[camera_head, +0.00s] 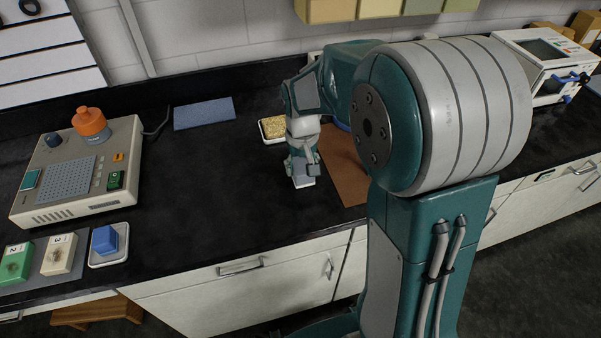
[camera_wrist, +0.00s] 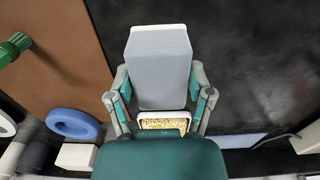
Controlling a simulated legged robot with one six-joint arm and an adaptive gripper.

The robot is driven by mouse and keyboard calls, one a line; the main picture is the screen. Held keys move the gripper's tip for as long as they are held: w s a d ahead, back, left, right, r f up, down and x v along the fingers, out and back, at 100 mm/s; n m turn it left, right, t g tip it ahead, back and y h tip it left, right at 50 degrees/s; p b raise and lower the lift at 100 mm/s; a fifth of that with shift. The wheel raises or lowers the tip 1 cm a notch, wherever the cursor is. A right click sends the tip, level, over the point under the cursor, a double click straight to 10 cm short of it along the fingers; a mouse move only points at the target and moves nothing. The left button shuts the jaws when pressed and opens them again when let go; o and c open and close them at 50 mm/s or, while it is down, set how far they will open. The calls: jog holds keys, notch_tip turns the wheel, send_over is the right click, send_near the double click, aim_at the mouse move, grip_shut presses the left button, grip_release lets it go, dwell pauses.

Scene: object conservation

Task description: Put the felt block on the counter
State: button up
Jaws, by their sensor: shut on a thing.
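My gripper (camera_wrist: 161,88) is shut on a grey block, which I take to be the felt block (camera_wrist: 160,62), with a finger on each side of it in the wrist view. A white edge shows at the block's far end; I cannot tell if it is a small tray under it. In the head view my gripper (camera_head: 302,163) points down low over the black counter (camera_head: 220,190), near its front edge, and mostly hides the block. A white piece (camera_head: 303,182) shows just beneath the fingers. Whether the block touches anything below is not clear.
A tray of golden grains (camera_head: 272,129) stands behind my gripper and a brown mat (camera_head: 343,165) lies right of it. A blue pad (camera_head: 204,113), a grey device (camera_head: 78,170) and a blue block in a white tray (camera_head: 108,258) are left. The counter between is bare.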

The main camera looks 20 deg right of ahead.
jog(key=shift+w+f, duration=0.5)
jog(key=shift+f, duration=0.05)
jog(key=shift+w+f, duration=0.2)
jog(key=shift+f, duration=1.55)
jog(key=shift+f, duration=0.1)
jog(key=o, duration=1.1)
jog(key=shift+o, duration=0.2)
